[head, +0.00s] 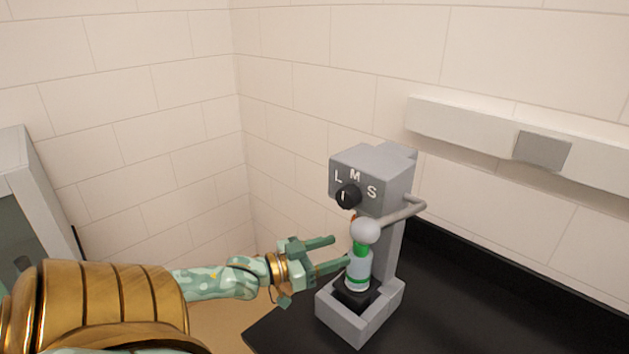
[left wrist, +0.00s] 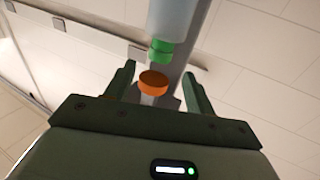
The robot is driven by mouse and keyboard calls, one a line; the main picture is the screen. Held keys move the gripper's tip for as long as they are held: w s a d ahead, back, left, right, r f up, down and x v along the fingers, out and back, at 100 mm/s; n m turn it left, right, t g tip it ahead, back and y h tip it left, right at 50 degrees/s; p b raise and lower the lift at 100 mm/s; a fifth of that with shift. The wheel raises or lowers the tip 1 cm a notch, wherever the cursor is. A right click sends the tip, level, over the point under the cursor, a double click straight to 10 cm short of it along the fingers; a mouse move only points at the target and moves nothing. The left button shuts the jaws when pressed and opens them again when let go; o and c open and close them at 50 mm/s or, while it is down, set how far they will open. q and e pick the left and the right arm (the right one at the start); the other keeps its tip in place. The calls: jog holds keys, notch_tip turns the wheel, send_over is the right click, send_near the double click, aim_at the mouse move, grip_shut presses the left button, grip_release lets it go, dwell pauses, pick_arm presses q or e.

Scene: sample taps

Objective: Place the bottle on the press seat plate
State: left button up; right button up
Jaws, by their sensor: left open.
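The bottle (head: 357,272) has a clear pale body and a green cap. It stands upright on the black seat plate (head: 352,297) in the grey press's base. In the left wrist view the bottle (left wrist: 174,17) shows at the top edge, its green part pointing down at an orange disc (left wrist: 153,79). My left gripper (head: 340,251) is open and empty, just left of the bottle near its cap. In the left wrist view its fingers (left wrist: 160,80) are spread apart, with the bottle body beyond them. I cannot tell whether a finger touches the bottle. My right gripper is out of view.
The press (head: 372,170) has a black knob marked L, M, S and a lever with a pale ball (head: 365,229) above the bottle. It stands on a black counter (head: 470,300). The counter to its right is clear. Tiled walls close the back.

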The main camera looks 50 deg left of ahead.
pick_arm(q)
jog(key=shift+v, duration=2.1)
